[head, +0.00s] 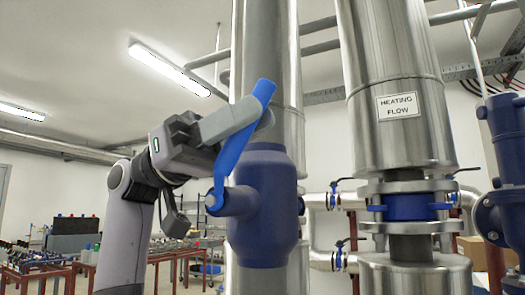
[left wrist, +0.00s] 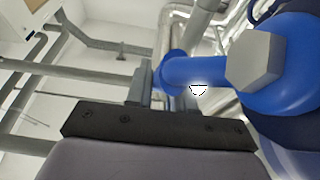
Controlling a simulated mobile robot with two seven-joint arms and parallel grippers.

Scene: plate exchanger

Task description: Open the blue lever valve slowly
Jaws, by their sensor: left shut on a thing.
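The blue lever (head: 236,143) sits on the side stub of the dark blue valve body (head: 264,200) on a vertical pipe. It points up and leans to the right in the head view. My left gripper (head: 252,116) is shut on the blue lever near its upper end, with the lever's tip showing above the fingers. In the left wrist view the lever (left wrist: 205,72) runs from the fingers to a grey hex bolt (left wrist: 254,61) at its pivot. Part of the grip is hidden behind the lever there. My right gripper is not in view.
A steel pipe labelled HEATING FLOW (head: 398,106) with a blue flanged valve (head: 408,207) stands to the right. Small blue-handled valves (head: 334,196) sit between the pipes. Red-framed racks (head: 40,275) stand far back at the left. The space left of the valve holds my arm.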

